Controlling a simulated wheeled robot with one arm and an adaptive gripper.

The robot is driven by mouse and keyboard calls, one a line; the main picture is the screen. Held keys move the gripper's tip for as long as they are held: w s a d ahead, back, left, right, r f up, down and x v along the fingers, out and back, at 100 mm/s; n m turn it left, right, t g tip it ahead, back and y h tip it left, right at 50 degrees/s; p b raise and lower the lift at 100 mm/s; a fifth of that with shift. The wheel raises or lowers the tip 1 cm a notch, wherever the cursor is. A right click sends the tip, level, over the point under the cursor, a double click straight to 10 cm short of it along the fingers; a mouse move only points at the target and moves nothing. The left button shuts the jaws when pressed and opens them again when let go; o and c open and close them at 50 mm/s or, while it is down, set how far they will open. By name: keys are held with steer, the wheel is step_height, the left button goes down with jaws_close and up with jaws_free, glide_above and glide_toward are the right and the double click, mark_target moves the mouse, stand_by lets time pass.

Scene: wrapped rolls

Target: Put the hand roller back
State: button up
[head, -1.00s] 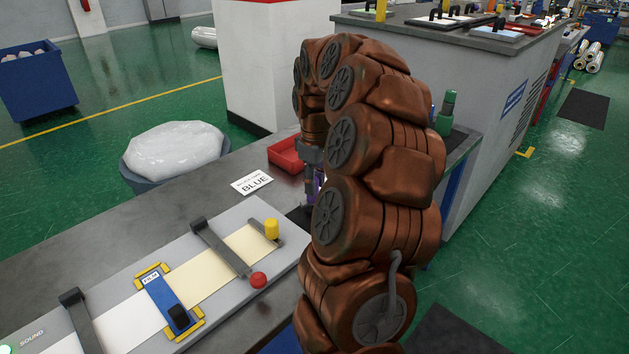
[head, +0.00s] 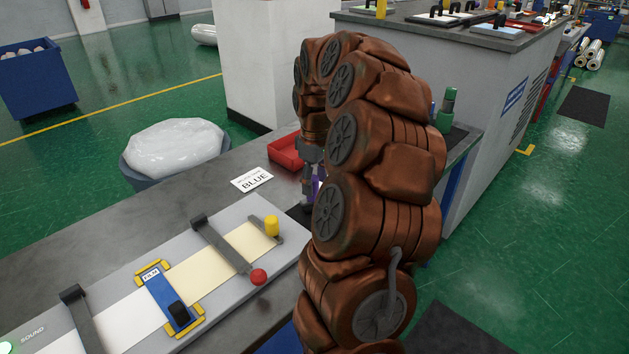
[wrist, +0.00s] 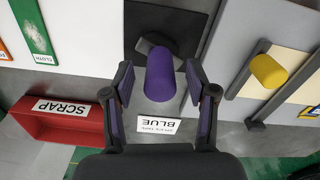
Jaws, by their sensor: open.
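The hand roller shows in the wrist view as a purple rounded handle (wrist: 161,78) with a dark grey part (wrist: 152,44) at its far end. It is over a black mat (wrist: 190,22). My gripper (wrist: 158,66) is open, with one finger on each side of the purple handle and a visible gap on both sides. In the head view my gripper (head: 311,184) is low over the bench, partly hidden by my arm. A bit of purple shows beside its fingers there; the rest of the roller is hidden.
A red scrap tray (head: 287,152) and a BLUE card (head: 252,179) lie near my gripper. A grey board (head: 223,263) carries a film strip, dark bars, a yellow knob (head: 271,226), a red ball (head: 258,277) and a blue carriage (head: 167,296). The bench between card and board is clear.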

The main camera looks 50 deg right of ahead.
step_height(320, 180, up, 12)
steer(key=b, duration=0.1)
steer(key=shift+b, duration=0.4)
stand_by(0.4)
steer(key=s+a+f, duration=0.2)
steer(key=a, duration=0.9)
steer(key=s+a+f, duration=0.1)
steer(key=s+a, duration=0.1)
steer(key=a, duration=0.8)
steer(key=s+a+f+m+g, duration=0.1)
steer(key=s+a+f, duration=0.5)
steer(key=s, duration=0.3)
steer(key=s+a+f+m, duration=0.1)
steer(key=s+a+f, duration=0.4)
steer(key=s, duration=0.5)
steer(key=shift+s+a+f+g, duration=0.15)
steer(key=shift+a+f+g, duration=0.25)
step_height(320, 180, up, 6)
steer(key=p, duration=0.5)
steer(key=shift+f+p, duration=0.1)
steer(key=shift+p, duration=0.3)
